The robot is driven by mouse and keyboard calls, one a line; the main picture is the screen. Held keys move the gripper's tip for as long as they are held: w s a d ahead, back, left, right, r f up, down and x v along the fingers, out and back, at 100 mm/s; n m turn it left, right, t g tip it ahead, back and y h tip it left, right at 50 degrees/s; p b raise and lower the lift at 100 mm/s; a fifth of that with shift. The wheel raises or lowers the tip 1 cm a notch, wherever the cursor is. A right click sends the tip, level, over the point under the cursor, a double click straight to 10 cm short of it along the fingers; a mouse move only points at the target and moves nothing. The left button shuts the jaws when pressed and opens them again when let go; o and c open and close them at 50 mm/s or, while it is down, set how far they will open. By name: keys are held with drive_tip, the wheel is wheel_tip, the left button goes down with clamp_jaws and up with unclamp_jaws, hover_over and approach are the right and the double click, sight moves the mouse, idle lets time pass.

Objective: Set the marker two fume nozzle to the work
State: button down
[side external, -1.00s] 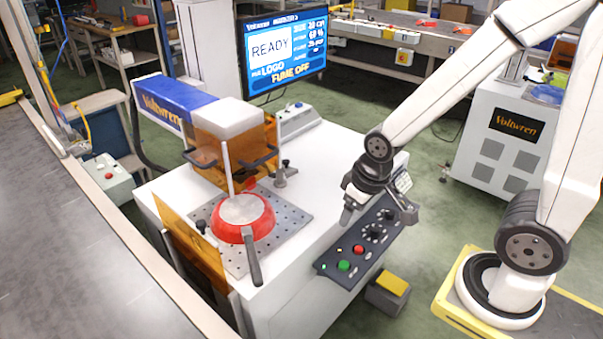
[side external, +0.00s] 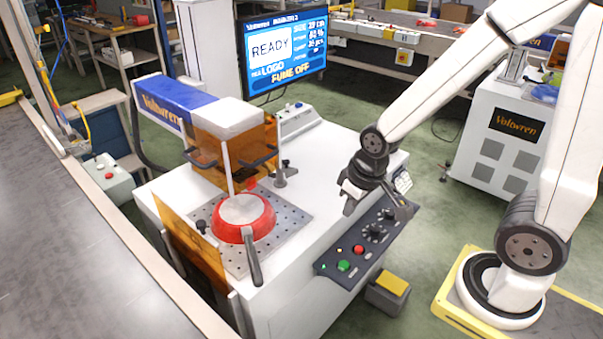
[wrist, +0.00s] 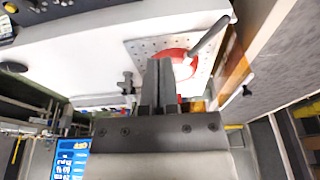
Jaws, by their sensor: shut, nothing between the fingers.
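The marker two station (side external: 165,97) has a blue and white head with an orange shield above a perforated plate (side external: 289,218). A red pan (side external: 262,225) lies on that plate, its dark handle toward the front edge. A small red-tipped part (side external: 250,184) sits just behind the pan; I cannot tell whether it is the fume nozzle. The screen (side external: 284,55) reads READY and FUME OFF. My gripper (side external: 349,208) is shut and empty, above the bench's right side near the control panel (side external: 362,245). In the wrist view my gripper (wrist: 160,62) partly hides the pan (wrist: 180,66).
The panel carries a green button (side external: 343,265), a red button (side external: 358,250) and dark knobs. A dark post clamp (side external: 280,177) stands behind the plate. A yellow-topped pedal (side external: 392,283) is on the floor. An orange panel (side external: 190,240) borders the bench's left side.

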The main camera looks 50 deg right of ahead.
drive_tip(key=w+d+m+t+y, duration=0.1)
drive_tip(key=w+d+m, duration=0.1)
drive_tip(key=w+d, duration=0.4)
drive_tip(key=w+d+m, duration=0.1)
drive_tip(key=w+d, duration=0.2)
drive_tip(key=w, duration=0.6)
drive_tip(key=w+d+f+m+t, duration=0.1)
drive_tip(key=w+d+f, duration=0.1)
drive_tip(key=w+d, duration=0.3)
drive_tip(key=w+d+f+m+t, duration=0.1)
drive_tip(key=w+d, duration=0.4)
drive_tip(key=d, duration=0.6)
drive_tip(key=shift+f+m+t+y, duration=0.35)
drive_tip(key=shift+m+t, duration=0.15)
drive_tip(key=shift+m, duration=0.1)
drive_tip(key=shift+w, duration=0.1)
approach(289, 165)
drive_tip(key=shift+d+f, duration=1.1)
drive_tip(key=shift+f, duration=0.65)
drive_tip(key=shift+w+a+f, duration=0.15)
drive_tip(key=shift+w+a, duration=0.55)
drive_tip(key=shift+w+a+f, duration=0.15)
drive_tip(key=shift+w+a, duration=0.5)
drive_tip(key=shift+a, duration=0.1)
